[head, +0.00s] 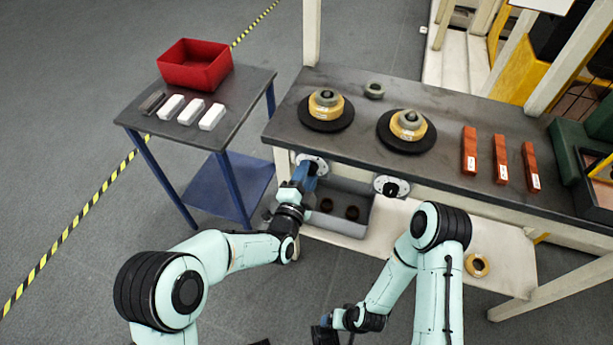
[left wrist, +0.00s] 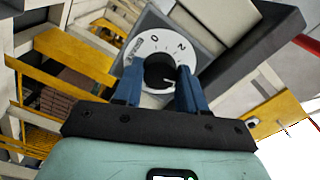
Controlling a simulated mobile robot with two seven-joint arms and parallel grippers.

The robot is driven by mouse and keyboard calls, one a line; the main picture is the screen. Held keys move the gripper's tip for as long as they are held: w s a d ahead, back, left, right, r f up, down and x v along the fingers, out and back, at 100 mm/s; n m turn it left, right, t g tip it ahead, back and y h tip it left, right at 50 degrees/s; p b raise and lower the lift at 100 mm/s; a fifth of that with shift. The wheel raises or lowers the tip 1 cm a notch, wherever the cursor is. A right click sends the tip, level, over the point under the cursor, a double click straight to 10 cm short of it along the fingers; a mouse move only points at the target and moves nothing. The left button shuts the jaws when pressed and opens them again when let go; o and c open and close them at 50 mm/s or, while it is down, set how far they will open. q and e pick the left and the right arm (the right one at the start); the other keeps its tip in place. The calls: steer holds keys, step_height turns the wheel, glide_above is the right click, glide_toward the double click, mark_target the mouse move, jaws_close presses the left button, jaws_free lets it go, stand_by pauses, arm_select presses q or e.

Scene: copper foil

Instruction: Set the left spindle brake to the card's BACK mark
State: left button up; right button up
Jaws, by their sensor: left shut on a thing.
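The left spindle brake is a pale round dial (head: 316,160) on the bench's front edge, partly hidden by my left gripper (head: 304,174). In the left wrist view the white dial face (left wrist: 176,45) carries dark marks, an O and an N among them; the smaller lettering is too small to read. My left gripper's blue fingers (left wrist: 160,88) are shut on its dark knob (left wrist: 159,70), one on each side. A second dial (head: 391,186) sits farther right on the same edge. My right gripper (head: 326,332) is low near the bottom edge; its jaws cannot be made out. The BACK mark is not legible.
The dark bench (head: 450,112) bears two spools on black discs (head: 325,122) (head: 390,140), a small ring (head: 374,89) and orange bars (head: 501,158). A grey bin (head: 338,222) sits below the dials. A side table (head: 230,122) holds a red bin (head: 194,72) and white blocks (head: 190,112).

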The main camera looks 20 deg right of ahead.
arm_select(q)
steer(key=m, duration=1)
steer(key=shift+r+m, duration=0.1)
steer(key=shift+m, duration=1.8)
arm_select(e)
steer(key=shift+s, duration=0.1)
steer(key=shift+a+r, duration=0.1)
arm_select(q)
steer(key=o, duration=1)
steer(key=shift+o, duration=0.2)
steer(key=shift+s, duration=0.15)
